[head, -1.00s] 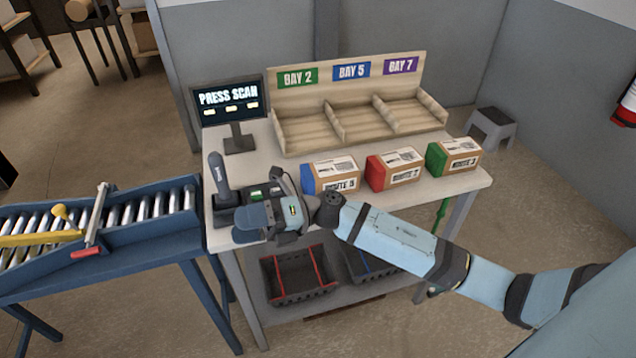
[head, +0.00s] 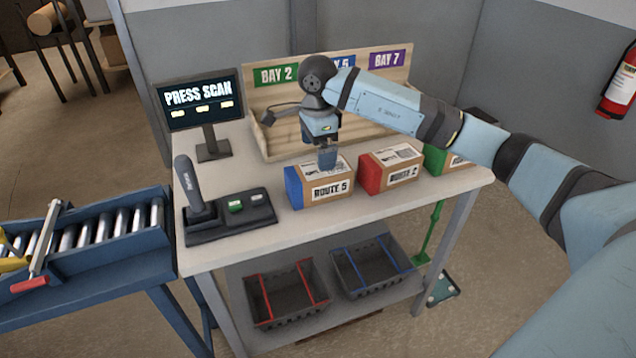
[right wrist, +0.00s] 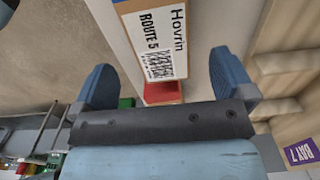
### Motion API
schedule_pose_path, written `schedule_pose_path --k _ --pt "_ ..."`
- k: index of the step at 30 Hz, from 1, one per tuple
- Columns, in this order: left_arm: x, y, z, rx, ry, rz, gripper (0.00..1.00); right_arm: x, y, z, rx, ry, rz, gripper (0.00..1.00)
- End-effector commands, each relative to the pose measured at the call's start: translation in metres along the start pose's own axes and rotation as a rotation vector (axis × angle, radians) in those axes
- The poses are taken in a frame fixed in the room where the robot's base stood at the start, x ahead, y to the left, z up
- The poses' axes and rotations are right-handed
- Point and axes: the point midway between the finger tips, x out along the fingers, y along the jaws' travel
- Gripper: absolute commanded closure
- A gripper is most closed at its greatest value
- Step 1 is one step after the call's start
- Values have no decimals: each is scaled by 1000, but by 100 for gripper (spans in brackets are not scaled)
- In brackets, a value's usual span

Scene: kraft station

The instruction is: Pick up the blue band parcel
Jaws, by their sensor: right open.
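The blue band parcel (head: 332,190) is a brown box with a blue end and a "ROUTE 5" label, standing on the table in the head view. My right gripper (head: 327,160) points down just above its top, and the fingertips overlap it in the picture. In the right wrist view the parcel (right wrist: 155,35) with its labelled top lies between and ahead of the two spread fingers (right wrist: 164,75). The gripper is open and empty, with no clear contact. My left gripper is not in view.
A red band parcel (head: 392,170) stands just right of it, then a green one (head: 437,160) partly behind my arm. The wooden bay rack (head: 270,105) is behind. A scanner stand (head: 230,222) and screen (head: 200,100) are left. Crates (head: 285,290) sit below.

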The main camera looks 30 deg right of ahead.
Motion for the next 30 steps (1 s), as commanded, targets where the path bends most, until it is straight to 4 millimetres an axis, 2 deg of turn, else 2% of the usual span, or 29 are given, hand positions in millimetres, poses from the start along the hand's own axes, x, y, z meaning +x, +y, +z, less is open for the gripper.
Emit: schedule_pose_path --k 1,3,13,21,29,30 --pt "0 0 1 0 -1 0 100 12 1 0 0 0 4 0" --pt "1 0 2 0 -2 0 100 22 0 0 0 -1 2 0" --pt "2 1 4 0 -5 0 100 45 1 0 -1 -2 2 0" --pt "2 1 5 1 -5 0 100 84 2 -1 -1 -4 2 0" --pt "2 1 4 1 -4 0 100 88 2 -1 -1 -4 -1 0" --pt "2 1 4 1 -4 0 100 88 2 -1 -1 -4 -1 9"
